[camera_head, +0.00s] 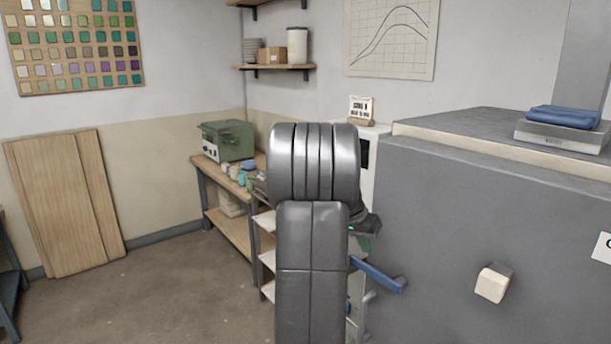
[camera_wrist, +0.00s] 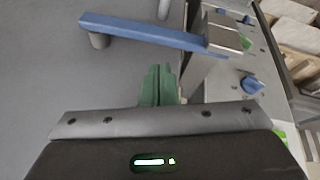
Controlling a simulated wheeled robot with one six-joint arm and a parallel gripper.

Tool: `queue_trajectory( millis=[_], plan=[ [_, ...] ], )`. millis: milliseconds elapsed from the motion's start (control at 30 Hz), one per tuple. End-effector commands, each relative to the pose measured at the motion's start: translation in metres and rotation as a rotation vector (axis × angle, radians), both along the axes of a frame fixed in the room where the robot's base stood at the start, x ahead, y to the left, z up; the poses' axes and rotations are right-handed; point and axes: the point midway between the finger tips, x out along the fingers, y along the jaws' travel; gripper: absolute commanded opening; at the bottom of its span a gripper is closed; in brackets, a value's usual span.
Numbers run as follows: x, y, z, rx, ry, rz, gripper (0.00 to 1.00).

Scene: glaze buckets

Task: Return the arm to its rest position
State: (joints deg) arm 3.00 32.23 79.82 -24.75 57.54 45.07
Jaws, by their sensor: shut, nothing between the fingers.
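My arm stands raised in the middle of the head view and hides part of the shelves and bench behind it. In that view my gripper is mostly hidden behind the arm. In the wrist view my gripper (camera_wrist: 159,88) shows green fingers pressed together, shut and empty. Beyond the fingers a blue bar (camera_wrist: 145,32) runs across a grey surface. The blue bar also shows in the head view (camera_head: 376,273), low and right of my arm.
A large grey cabinet (camera_head: 470,230) with a pale knob (camera_head: 493,283) stands close on the right. A workbench (camera_head: 230,185) with a green machine (camera_head: 227,140) is behind. Wooden boards (camera_head: 68,200) lean on the left wall. The floor at left (camera_head: 180,290) is clear.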

Motion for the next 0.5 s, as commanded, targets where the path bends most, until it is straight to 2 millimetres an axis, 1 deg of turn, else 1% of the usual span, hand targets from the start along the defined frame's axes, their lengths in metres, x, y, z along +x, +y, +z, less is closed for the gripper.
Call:
queue_trajectory(
  millis=[167,500],
  plan=[
    [-0.0035,-0.0026,0.0043,0.031,-0.038,0.001,0.0],
    [-0.0038,-0.0025,0.0048,0.037,-0.045,0.0,0.0]
  ],
)
